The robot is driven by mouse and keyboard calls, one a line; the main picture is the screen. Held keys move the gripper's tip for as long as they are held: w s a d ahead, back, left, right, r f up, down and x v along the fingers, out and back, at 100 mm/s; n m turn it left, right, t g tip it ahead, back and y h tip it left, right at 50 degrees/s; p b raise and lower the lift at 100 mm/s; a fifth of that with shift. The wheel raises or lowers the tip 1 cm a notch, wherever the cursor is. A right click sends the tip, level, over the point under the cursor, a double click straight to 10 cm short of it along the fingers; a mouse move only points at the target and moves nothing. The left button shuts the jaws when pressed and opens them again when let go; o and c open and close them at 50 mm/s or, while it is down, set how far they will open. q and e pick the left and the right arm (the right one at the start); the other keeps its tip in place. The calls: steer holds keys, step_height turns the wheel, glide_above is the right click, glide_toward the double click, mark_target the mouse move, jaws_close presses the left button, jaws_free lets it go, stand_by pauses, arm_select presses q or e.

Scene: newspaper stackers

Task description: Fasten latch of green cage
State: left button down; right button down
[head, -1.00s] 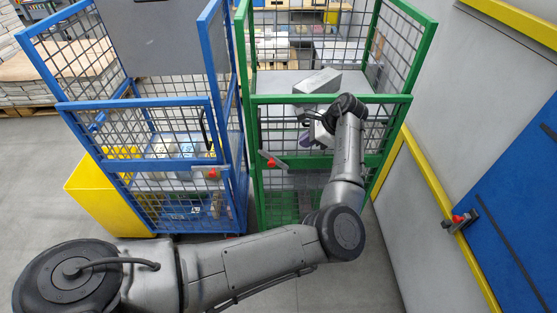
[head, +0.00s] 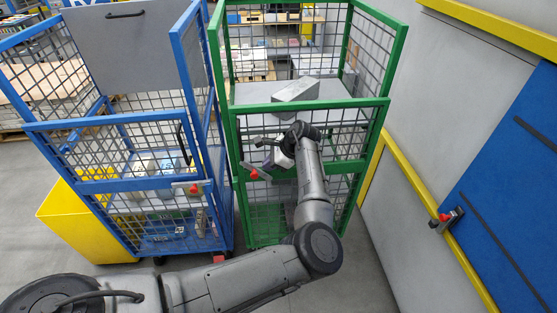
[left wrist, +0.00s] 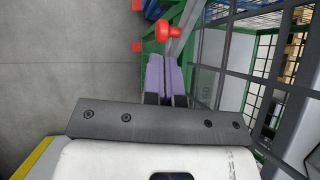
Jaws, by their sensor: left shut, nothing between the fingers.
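The green cage (head: 235,150) stands in the middle of the head view. Its latch (head: 263,176), a grey bar with a red knob (head: 254,174), sits tilted on the front left part of the half-height door. My left gripper (head: 271,162) is just right of the latch, in front of the mesh. In the left wrist view, its two purple fingers (left wrist: 165,62) are shut together and empty. The red knob (left wrist: 169,32) shows just beyond the fingertips, apparently apart from them. My forearm and wrist hide part of the cage door. My right gripper is not in view.
A blue cage (head: 125,186) with its own red-knobbed latch stands close on the left, beside a yellow bin (head: 75,225). A grey box (head: 297,90) lies on the green cage's shelf. A grey wall with yellow rails (head: 415,210) and a blue panel bounds the right.

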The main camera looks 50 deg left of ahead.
mark_target(257, 175)
arm_select(q)
steer(key=shift+b+x, duration=0.65)
steer(key=shift+x, duration=1.7)
